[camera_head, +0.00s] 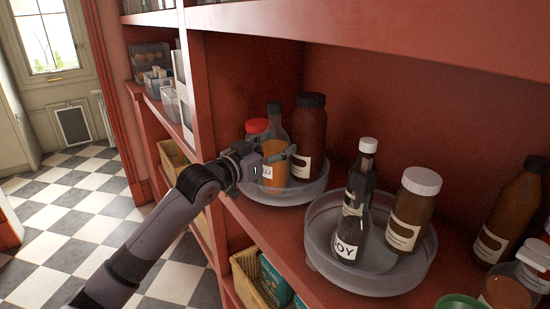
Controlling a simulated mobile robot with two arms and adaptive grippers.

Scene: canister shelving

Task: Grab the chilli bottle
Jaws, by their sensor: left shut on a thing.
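The chilli bottle (275,165) is a small orange container with a partly covered label, in the left part of the round tray (284,196) on the red shelf. My left gripper (276,156) reaches in from the left and is shut on it, with dark fingers around its upper part. The gripper body hides the bottle's left side. A red-capped container (257,126) shows just behind the gripper. A tall dark brown jar (310,130) and a dark-capped bottle (276,120) stand close behind the held bottle. My right gripper is not in view.
A second round tray (375,281) holds a dark white-capped bottle (353,205) and a brown white-capped jar (411,209). More bottles (516,214) stand at the right. The shelf board above (390,30) limits height. A wicker basket (255,281) sits below.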

